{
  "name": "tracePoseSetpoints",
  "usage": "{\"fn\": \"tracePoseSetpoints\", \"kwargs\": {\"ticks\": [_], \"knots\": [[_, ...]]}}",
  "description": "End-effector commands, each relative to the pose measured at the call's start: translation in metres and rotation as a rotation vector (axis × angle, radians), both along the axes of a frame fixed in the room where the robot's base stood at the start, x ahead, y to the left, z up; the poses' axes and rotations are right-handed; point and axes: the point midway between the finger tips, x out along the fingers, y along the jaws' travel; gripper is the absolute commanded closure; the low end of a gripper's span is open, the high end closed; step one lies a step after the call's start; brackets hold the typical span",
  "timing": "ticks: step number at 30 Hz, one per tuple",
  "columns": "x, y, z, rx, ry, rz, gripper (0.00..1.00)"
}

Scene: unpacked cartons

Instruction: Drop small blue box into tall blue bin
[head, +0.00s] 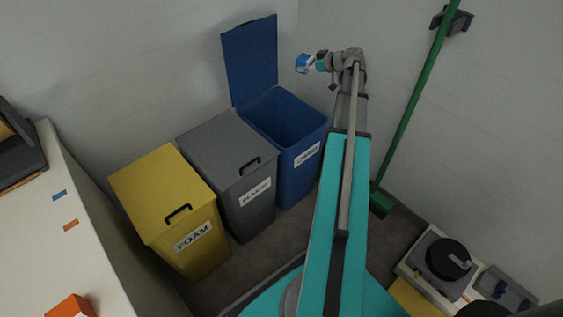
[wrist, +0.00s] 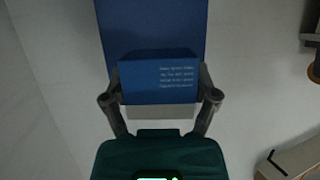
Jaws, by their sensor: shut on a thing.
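The small blue box (wrist: 160,82) with lines of white print fills the space between my gripper's fingers in the wrist view. My gripper (wrist: 160,92) is shut on it. In the head view the box (head: 301,63) shows small at the end of my gripper (head: 309,63), held up in the air. The tall blue bin (head: 308,142) stands in the corner with its lid (head: 249,58) raised and its mouth open. In the picture the box appears above and to the right of the bin's opening; its height over the bin is hard to tell.
A closed grey bin (head: 225,165) and a closed yellow bin labelled FOAM (head: 165,200) stand left of the blue bin. A green broom (head: 412,95) leans on the right wall. A white table (head: 60,240) holds an orange box (head: 70,306).

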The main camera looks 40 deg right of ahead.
Motion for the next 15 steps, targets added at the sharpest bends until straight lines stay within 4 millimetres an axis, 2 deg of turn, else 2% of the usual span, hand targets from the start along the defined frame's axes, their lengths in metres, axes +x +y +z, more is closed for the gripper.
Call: {"fn": "tracePoseSetpoints", "kwargs": {"ticks": [1, 15], "knots": [[0.002, 0.003, -0.018, 0.000, 0.000, 0.002, 0.57], [0.020, 0.028, -0.094, 0.001, 0.000, 0.022, 0.57]]}}
